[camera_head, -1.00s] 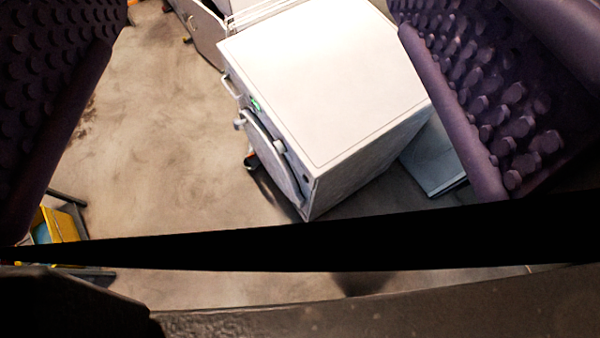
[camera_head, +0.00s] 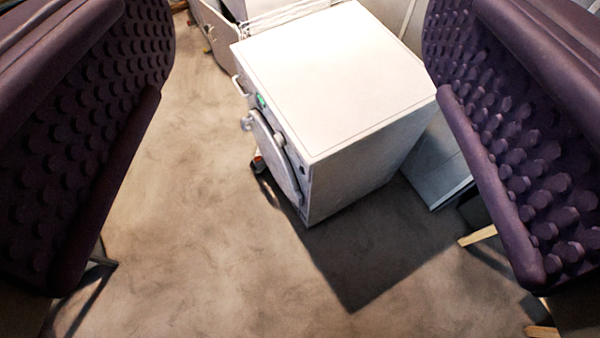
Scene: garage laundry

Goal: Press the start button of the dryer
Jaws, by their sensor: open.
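The white box-shaped dryer (camera_head: 340,85) stands on the floor in the upper middle, seen from above at an angle. Its front faces left and shows a round door (camera_head: 272,155), a handle near the top edge and a small green lit spot (camera_head: 261,101). A small dark spot shows lower on the front near the right corner. I cannot tell which of these is the start button. My gripper (camera_head: 300,180) is open and empty, its two purple studded fingers at the left and right edges. It is well apart from the dryer, which appears between the fingers.
Bare brown floor (camera_head: 180,200) lies left of and in front of the dryer. A pale panel-like object (camera_head: 437,165) stands close at its right. A white appliance-like object (camera_head: 215,30) is behind it at upper left. Wooden leg ends (camera_head: 478,236) show at the right.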

